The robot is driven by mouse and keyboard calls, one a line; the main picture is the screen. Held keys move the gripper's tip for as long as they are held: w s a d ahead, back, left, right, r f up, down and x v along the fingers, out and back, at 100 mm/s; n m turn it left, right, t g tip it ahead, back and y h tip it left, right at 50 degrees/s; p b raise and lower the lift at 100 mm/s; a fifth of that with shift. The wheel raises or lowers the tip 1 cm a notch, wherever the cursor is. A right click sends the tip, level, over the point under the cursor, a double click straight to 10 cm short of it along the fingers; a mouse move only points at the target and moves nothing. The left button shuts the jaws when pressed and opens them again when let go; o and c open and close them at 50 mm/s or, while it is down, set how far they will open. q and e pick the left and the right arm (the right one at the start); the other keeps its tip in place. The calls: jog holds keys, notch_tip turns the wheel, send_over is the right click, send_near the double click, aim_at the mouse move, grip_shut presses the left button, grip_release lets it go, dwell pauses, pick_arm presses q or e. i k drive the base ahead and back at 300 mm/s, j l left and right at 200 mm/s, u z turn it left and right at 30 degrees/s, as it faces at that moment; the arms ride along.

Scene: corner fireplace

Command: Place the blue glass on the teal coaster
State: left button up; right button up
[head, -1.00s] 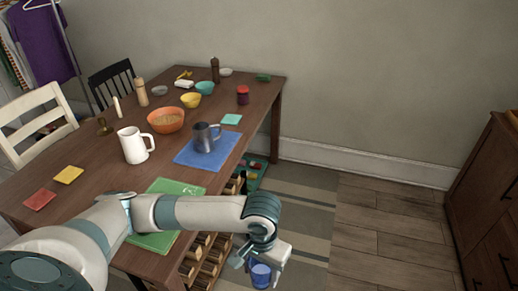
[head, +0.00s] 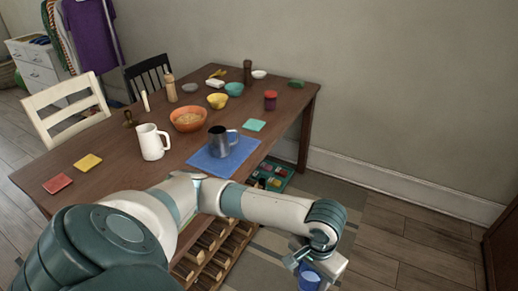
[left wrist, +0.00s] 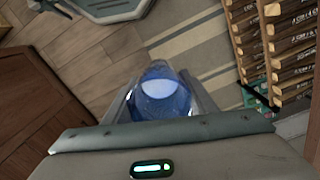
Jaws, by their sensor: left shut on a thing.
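My left gripper (head: 305,264) is shut on the blue glass (head: 311,278), holding it in the air beyond the table's right edge, lower than the tabletop. In the left wrist view the blue glass (left wrist: 161,95) sits between the two fingers, above the floor. The teal coaster (head: 254,125) lies flat and bare on the wooden table near its right edge, behind the blue mat. My right gripper is not in view.
A grey metal mug (head: 219,141) stands on the blue mat (head: 209,167). A white pitcher (head: 151,143), an orange bowl (head: 188,120) and a red jar (head: 270,100) stand on the table (head: 120,150). A shelf rack (head: 213,250) sits below its right side.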

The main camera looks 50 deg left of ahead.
aim_at(254, 124)
jog(key=i+l+u, duration=0.1)
jog(key=i+u, duration=0.3)
jog(key=i, duration=0.3)
jog(key=i+l+u, duration=0.15)
jog(key=i+u, duration=0.3)
jog(key=i, duration=0.55)
jog(key=i+u, duration=0.35)
jog(key=i+l+u, duration=0.15)
jog(key=u, duration=0.2)
jog(key=i+l+u, duration=0.2)
jog(key=u, duration=0.15)
jog(key=i+l+u, duration=0.6)
jog(key=i+l, duration=0.05)
